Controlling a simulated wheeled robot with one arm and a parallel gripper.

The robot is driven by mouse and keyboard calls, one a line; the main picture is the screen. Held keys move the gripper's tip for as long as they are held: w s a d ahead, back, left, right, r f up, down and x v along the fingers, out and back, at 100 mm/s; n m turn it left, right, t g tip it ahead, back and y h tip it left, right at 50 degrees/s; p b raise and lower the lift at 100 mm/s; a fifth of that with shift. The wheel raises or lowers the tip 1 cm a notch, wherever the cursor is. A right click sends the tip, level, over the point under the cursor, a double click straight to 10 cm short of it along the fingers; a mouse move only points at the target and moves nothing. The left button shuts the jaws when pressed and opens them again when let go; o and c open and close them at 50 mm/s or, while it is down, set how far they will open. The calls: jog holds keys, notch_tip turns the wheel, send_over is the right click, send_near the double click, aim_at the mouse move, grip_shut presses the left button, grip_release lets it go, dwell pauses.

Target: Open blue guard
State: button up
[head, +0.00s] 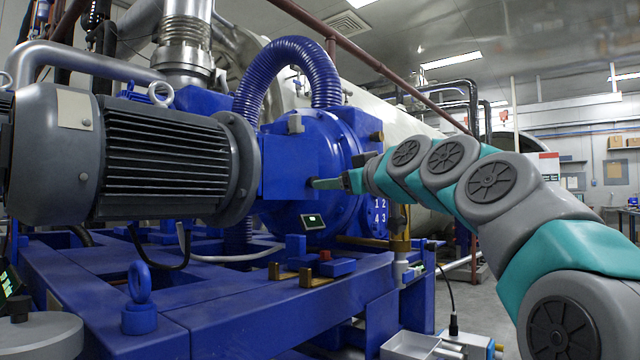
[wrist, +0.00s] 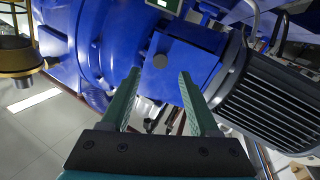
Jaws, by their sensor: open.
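The blue guard (head: 288,160) looks like a boxy blue cover between the grey motor and the round blue housing in the head view. It looks closed. In the wrist view the blue guard (wrist: 190,62) lies ahead of my fingers, with a small grey round knob (wrist: 160,60) on its face. My gripper (head: 318,183) is in front of the guard's right side in the head view. In the wrist view my gripper (wrist: 158,73) is open, with one teal finger on each side of the knob. I cannot tell whether the fingertips touch the guard.
The finned grey motor (head: 165,150) stands left of the guard. A ribbed blue hose (head: 290,60) arches above it. A blue frame (head: 240,310) below carries small blue and brass blocks. A metal tray (head: 420,345) is at the bottom. Open floor shows at the right.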

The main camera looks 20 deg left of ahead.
aim_at(295, 167)
jog(key=p+x, duration=0.1)
jog(key=x, duration=0.5)
jog(key=shift+f, duration=0.1)
grip_shut()
dwell(0.5)
dwell(0.9)
